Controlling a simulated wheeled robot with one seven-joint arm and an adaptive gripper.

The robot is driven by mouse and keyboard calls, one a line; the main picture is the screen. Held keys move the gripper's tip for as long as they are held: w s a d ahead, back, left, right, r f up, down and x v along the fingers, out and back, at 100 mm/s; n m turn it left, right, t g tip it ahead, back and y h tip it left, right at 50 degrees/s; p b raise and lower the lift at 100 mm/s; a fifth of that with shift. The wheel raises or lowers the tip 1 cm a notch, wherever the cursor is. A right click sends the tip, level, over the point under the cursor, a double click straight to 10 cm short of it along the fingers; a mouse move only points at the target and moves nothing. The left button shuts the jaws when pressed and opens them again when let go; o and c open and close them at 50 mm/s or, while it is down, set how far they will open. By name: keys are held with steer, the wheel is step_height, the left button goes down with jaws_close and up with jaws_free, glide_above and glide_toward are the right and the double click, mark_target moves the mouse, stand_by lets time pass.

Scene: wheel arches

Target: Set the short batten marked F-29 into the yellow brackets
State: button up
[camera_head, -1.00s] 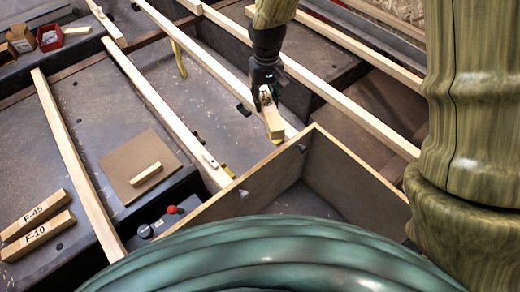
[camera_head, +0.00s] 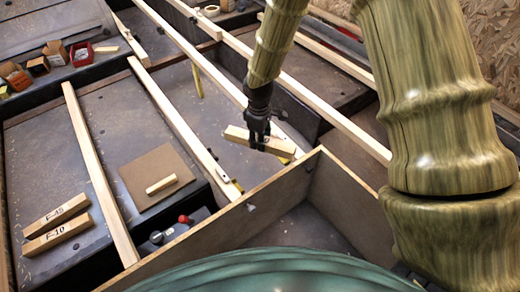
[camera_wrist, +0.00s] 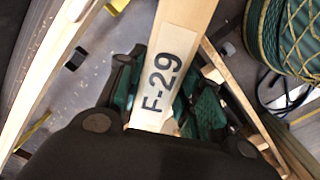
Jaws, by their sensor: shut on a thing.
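The short batten F-29 (camera_head: 280,147) is pale wood and hangs in my gripper (camera_head: 259,141), left of and above the wooden box corner in the head view. My gripper is shut around its middle, and both ends stick out. In the wrist view the batten (camera_wrist: 185,22) lies between the dark green fingers (camera_wrist: 162,105), with its F-29 label readable. Yellow bracket pieces show below the batten (camera_head: 285,160), at the near end of a long rail (camera_head: 238,186) and farther back (camera_head: 197,80). In the wrist view a yellow piece (camera_wrist: 33,130) shows at left. The brackets near the batten are partly hidden.
Battens F-45 (camera_head: 55,216) and F-10 (camera_head: 57,239) lie at left. A small unmarked block (camera_head: 161,185) rests on a brown board (camera_head: 140,170). Long rails (camera_head: 172,115) cross the bench. The box wall (camera_head: 240,218) stands close in front of my gripper.

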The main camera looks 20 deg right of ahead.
step_height(320, 180, down, 18)
steer(key=n+b, duration=0.1)
steer(key=n, duration=1.1)
steer(key=shift+w+d+r, duration=0.15)
steer(key=shift+w+d, duration=0.1)
steer(key=shift+w, duration=0.1)
stand_by(0.9)
steer(key=o, duration=1.2)
